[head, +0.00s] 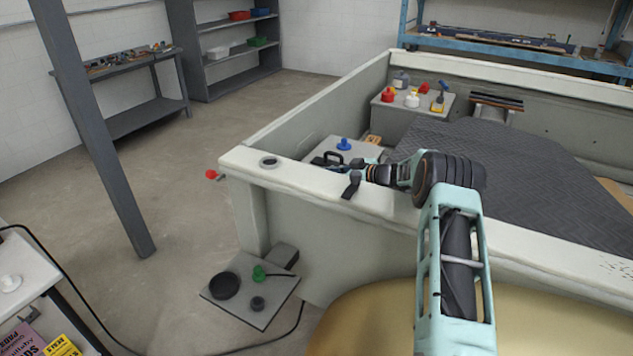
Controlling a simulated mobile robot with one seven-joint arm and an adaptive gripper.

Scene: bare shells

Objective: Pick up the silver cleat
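My gripper (340,174) reaches left over the near rim of the large pale shell. Its dark fingers look spread apart, one towards the far side and one towards the near rim, and I see nothing between them. I cannot make out a silver cleat in the head view. The arm and gripper cover part of the rim and of the grey box top behind it, so it may be hidden there or too small to tell.
A blue knobbed item (343,145) stands on a grey box (365,149) inside the shell (290,174). A floor board (222,305) holds a black dish and a green item. A post (95,130) stands left.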

